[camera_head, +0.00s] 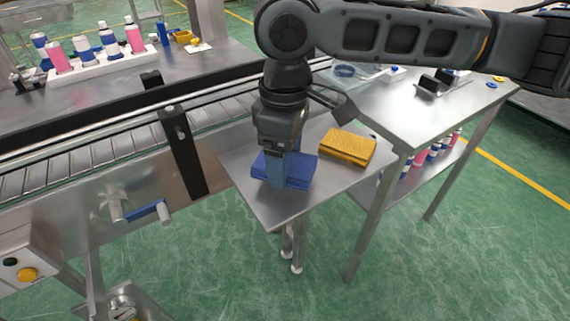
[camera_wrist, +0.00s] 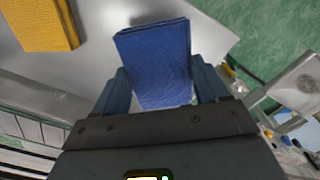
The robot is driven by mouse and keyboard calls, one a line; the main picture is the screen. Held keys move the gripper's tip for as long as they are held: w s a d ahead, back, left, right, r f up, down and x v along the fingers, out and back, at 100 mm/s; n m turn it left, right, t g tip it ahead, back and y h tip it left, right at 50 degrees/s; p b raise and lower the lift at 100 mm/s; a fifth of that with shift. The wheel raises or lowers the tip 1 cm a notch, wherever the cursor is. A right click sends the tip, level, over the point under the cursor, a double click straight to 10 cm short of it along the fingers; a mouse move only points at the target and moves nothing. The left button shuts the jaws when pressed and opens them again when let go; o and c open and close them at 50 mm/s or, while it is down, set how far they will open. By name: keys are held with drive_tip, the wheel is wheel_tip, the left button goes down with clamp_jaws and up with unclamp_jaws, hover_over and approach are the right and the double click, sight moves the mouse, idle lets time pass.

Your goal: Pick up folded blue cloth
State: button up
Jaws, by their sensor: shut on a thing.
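The folded blue cloth (camera_head: 299,172) is at the small metal side table (camera_head: 258,207), left of a yellow cloth. My gripper (camera_head: 276,180) points down over it and is shut on its near part. In the wrist view the blue cloth (camera_wrist: 158,62) sits between the two fingers of my gripper (camera_wrist: 163,88), and its far end sticks out beyond them. I cannot tell whether the cloth still touches the table.
A folded yellow cloth (camera_head: 347,148) lies close by on the same table. A roller conveyor (camera_head: 60,150) runs along the left. A larger metal table (camera_head: 425,115) stands at right.

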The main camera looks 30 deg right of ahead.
drive_tip(key=s+d+r, duration=0.3)
drive_tip(key=s+r, duration=0.5)
drive_tip(key=s, duration=0.3)
drive_tip(key=shift+d+r, duration=0.15)
drive_tip(key=shift+r, duration=0.1)
drive_tip(key=shift+s, duration=0.1)
drive_tip(key=o, duration=0.4)
drive_tip(key=c, duration=0.3)
drive_tip(key=shift+s, duration=0.1)
